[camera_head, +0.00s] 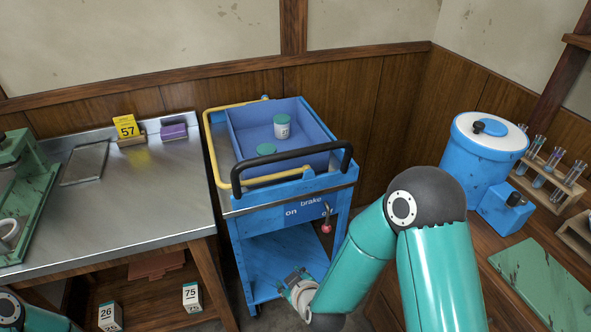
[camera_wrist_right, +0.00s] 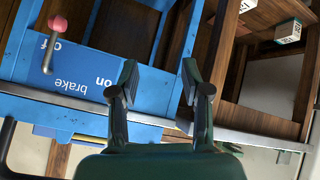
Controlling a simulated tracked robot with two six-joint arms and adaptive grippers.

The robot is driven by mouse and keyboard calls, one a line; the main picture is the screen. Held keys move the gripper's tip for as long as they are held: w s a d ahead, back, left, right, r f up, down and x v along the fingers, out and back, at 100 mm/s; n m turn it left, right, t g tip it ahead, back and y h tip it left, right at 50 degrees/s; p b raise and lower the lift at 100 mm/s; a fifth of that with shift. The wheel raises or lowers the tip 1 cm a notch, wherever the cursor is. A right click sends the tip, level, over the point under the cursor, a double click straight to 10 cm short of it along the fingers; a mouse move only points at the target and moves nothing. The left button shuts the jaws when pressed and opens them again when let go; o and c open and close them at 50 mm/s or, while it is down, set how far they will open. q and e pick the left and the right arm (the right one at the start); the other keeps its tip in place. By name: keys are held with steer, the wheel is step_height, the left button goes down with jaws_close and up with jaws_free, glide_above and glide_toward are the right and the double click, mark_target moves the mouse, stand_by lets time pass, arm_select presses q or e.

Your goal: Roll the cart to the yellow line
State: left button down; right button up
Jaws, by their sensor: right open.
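The blue cart (camera_head: 262,276) stands against the wall beside the metal bench. It has a black push handle (camera_head: 290,167) across its near top edge and a yellow rail (camera_head: 209,142). Its front panel is lettered "on", "brake" and "off". The brake lever (camera_head: 327,226) has a red knob and lies at the "off" lettering; it also shows in the right wrist view (camera_wrist_right: 57,25). My right gripper (camera_head: 292,277) is open and empty, low in front of the cart; its two fingers (camera_wrist_right: 160,80) are apart in the right wrist view. My left gripper is out of view. I see no yellow floor line.
A blue bin (camera_head: 243,135) on the cart holds a white, green-lidded jar (camera_head: 282,127) and another green lid. The metal bench (camera_head: 150,210) flanks the cart on the left. A wooden counter with a blue drum (camera_head: 480,165) stands on the right. Numbered boxes sit low at left.

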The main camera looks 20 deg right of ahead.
steer(key=w+r+n+t+h+b, duration=0.25)
steer(key=w+r+n+t, duration=0.2)
steer(key=r, duration=0.45)
steer(key=n+t+h+b, duration=0.3)
steer(key=t+h+b, duration=0.1)
steer(key=t+h, duration=0.15)
glide_toward(295, 155)
arm_select(q)
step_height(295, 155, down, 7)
steer(key=p, duration=0.1)
arm_select(e)
steer(key=shift+g, duration=0.4)
steer(key=x, duration=1)
steer(key=shift+w+d, duration=0.1)
steer(key=shift+w, duration=0.3)
steer(key=shift+f, duration=0.1)
jaws_close()
